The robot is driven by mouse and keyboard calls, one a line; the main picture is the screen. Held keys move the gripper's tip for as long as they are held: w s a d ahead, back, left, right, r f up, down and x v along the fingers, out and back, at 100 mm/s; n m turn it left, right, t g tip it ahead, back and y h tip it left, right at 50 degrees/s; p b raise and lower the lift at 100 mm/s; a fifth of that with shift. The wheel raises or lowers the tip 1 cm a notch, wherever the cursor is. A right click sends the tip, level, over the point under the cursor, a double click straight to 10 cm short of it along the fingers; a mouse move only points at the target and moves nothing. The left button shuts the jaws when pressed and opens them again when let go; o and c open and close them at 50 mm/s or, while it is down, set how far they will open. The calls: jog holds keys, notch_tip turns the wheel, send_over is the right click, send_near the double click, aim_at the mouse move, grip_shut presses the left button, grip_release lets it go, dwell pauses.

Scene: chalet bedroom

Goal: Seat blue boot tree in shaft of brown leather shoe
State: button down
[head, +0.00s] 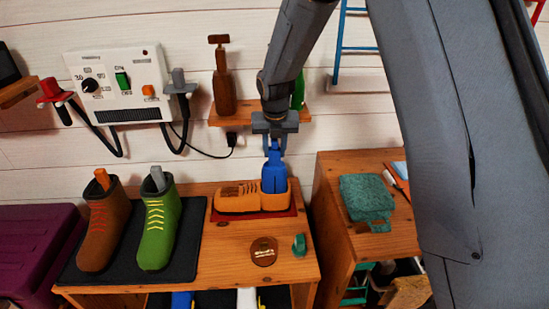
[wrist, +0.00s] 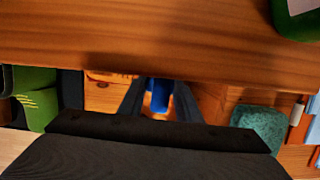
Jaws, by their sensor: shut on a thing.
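My gripper (head: 274,145) is shut on the blue boot tree (head: 273,176), holding it upright from above. The boot tree also shows between the fingers in the wrist view (wrist: 160,95). The brown leather shoe (head: 238,198) lies on a dark red mat (head: 255,215) on the wooden bench, toe to the left. The boot tree's lower end is at the shoe's right part, where the opening is. I cannot tell how deep it sits in the shaft. In the wrist view, part of the shoe (wrist: 100,80) shows left of the fingers.
A brown boot (head: 103,225) and a green boot (head: 158,225) stand on a dark mat at left. A brown tin (head: 264,251) lies in front. A teal cloth (head: 366,195) lies on the right cabinet.

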aim_at(275, 164)
jog(key=shift+f+p, duration=0.45)
jog(key=shift+f, duration=1.4)
jog(key=c, duration=1.3)
grip_release()
jog(key=b+v, duration=0.2)
jog(key=v, duration=1)
jog(key=shift+b, duration=0.4)
jog(key=s+d+f+m, duration=0.2)
jog(key=s+d+m, duration=0.2)
jog(key=s+m, duration=0.4)
jog(key=s+d+f+m+g, duration=0.1)
jog(key=s+d+m, duration=0.4)
jog(key=s+m, duration=0.4)
jog(key=s+d+f+m+g, duration=0.1)
jog(key=s+d+m, duration=0.3)
jog(key=m, duration=1.4)
jog(key=shift+s+d+f+m, duration=0.1)
jog(key=shift+s+f, duration=0.15)
jog(key=shift+s, duration=0.5)
jog(key=shift+s+d+f+m, duration=0.1)
jog(key=shift+s+f, duration=0.2)
jog(key=shift+s, duration=0.45)
jog(key=shift+s+d+f+m, duration=0.1)
jog(key=shift+s+f, duration=0.15)
jog(key=shift+s, duration=0.5)
